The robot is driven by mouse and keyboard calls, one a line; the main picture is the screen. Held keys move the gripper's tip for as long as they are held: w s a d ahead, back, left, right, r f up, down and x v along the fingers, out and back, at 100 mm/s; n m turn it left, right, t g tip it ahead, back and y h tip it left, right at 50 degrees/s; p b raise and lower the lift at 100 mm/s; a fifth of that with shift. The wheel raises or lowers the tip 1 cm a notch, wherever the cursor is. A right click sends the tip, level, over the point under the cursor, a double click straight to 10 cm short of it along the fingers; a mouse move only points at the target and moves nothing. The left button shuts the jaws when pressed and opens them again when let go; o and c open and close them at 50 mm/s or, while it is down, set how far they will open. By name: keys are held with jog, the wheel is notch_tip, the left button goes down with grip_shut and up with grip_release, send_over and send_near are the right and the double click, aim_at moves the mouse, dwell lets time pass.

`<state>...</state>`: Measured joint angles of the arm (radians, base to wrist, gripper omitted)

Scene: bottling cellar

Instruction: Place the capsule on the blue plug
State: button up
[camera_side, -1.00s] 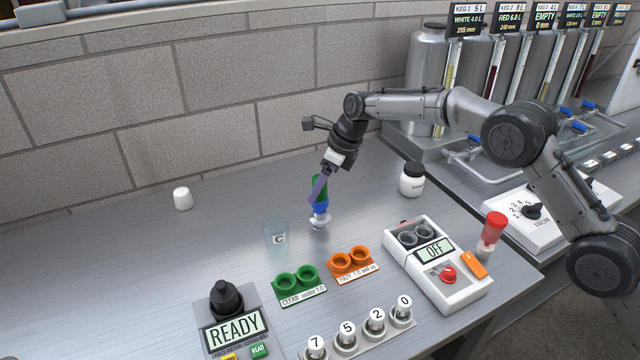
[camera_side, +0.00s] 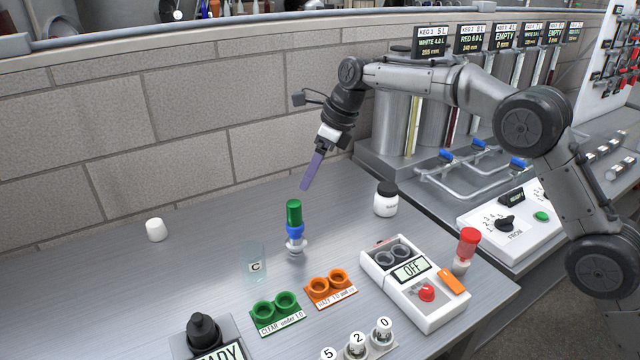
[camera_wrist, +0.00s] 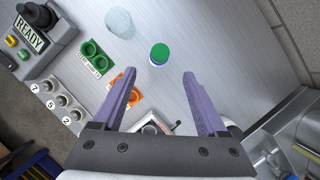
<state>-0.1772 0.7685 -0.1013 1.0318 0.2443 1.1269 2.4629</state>
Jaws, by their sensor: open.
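The green capsule (camera_side: 294,213) sits upright on top of the blue plug (camera_side: 295,232), which stands on a pale, clear-looking base on the steel bench. In the wrist view the green capsule top (camera_wrist: 160,53) shows from above, with a thin rim of blue beside it. My gripper (camera_side: 306,187) is above and a little to the right of the capsule, apart from it. In the wrist view my gripper (camera_wrist: 160,82) has its two purple fingers spread wide with nothing between them.
A clear cup marked C (camera_side: 255,264) stands just left of the plug. Green (camera_side: 276,312) and orange (camera_side: 330,287) double holders are in front. A white device reading OFF (camera_side: 412,285) and a black-lidded jar (camera_side: 386,200) are to the right. The bench's back left is mostly clear.

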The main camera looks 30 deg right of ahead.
jog(key=shift+r, duration=0.15)
jog(key=s+d+r+n, duration=0.3)
jog(key=s+r+n, duration=0.1)
jog(key=s, duration=0.3)
jog(key=s+d+r+n+t+h, duration=0.1)
jog(key=s+d+r+n, duration=0.25)
jog(key=s, duration=0.25)
jog(key=s+d+r+n, duration=0.3)
jog(key=s+n, duration=0.2)
jog(key=s, duration=0.2)
jog(key=s+d+f+n, duration=0.2)
jog(key=s+n, duration=0.2)
jog(key=s, duration=0.4)
jog(key=s+d+f+n+t+h, duration=0.1)
jog(key=s+d+f+n, duration=0.1)
jog(key=s+n, duration=0.3)
jog(key=s+d+f+n+h, duration=0.1)
jog(key=s+f+n, duration=0.3)
jog(key=s, duration=0.7)
jog(key=shift+s+d+f+n, duration=0.2)
jog(key=shift+d+n, duration=0.45)
jog(key=shift+n, duration=0.1)
